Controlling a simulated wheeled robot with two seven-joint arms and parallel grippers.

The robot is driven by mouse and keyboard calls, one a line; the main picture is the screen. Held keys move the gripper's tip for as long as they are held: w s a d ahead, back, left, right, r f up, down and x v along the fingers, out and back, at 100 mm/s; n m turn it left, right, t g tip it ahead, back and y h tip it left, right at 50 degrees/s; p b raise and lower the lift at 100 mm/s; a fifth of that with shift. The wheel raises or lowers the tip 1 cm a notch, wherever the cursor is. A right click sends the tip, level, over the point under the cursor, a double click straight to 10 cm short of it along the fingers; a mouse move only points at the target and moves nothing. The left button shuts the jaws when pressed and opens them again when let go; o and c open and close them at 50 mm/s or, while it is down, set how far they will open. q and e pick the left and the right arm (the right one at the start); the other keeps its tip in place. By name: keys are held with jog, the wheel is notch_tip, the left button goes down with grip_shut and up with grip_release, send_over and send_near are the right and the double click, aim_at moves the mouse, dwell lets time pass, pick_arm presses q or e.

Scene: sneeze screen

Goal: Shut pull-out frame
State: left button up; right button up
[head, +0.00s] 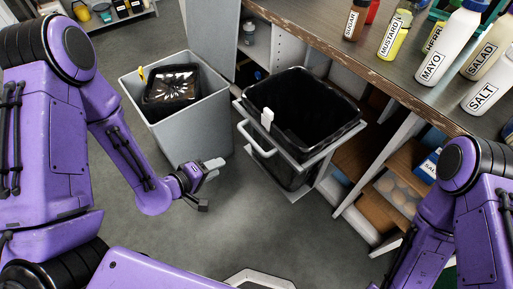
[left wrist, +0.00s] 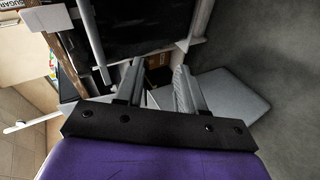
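The pull-out frame (head: 290,155) is a pale grey frame around a black bin (head: 303,100). It stands out from under the counter, with a white loop handle (head: 257,143) on its front bar. My left gripper (head: 213,184) is open and empty, low over the floor to the left of the frame, apart from the handle. In the left wrist view my left gripper (left wrist: 157,70) shows two spread fingers with nothing held between them. The black bin (left wrist: 145,25) shows beyond the fingertips there. My right arm is at the right edge of the head view; its gripper is out of sight.
A grey bin (head: 188,130) with a black container in it stands left of the frame. The counter (head: 385,80) above carries several bottles. Open shelves (head: 380,190) lie right of the frame. The floor (head: 255,220) in front is clear.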

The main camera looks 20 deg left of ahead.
aim_at(252, 140)
pick_arm(q)
notch_tip(252, 140, up, 6)
jog(key=w+d+t+h, duration=0.1)
jog(key=w+d+h, duration=0.1)
jog(key=d+h, duration=0.15)
jog(key=shift+h, duration=0.35)
jog(key=x, duration=0.5)
jog(key=b+x, duration=0.1)
jog(key=x, duration=0.3)
jog(key=shift+w+r, duration=0.1)
jog(key=shift+w, duration=0.4)
grip_shut()
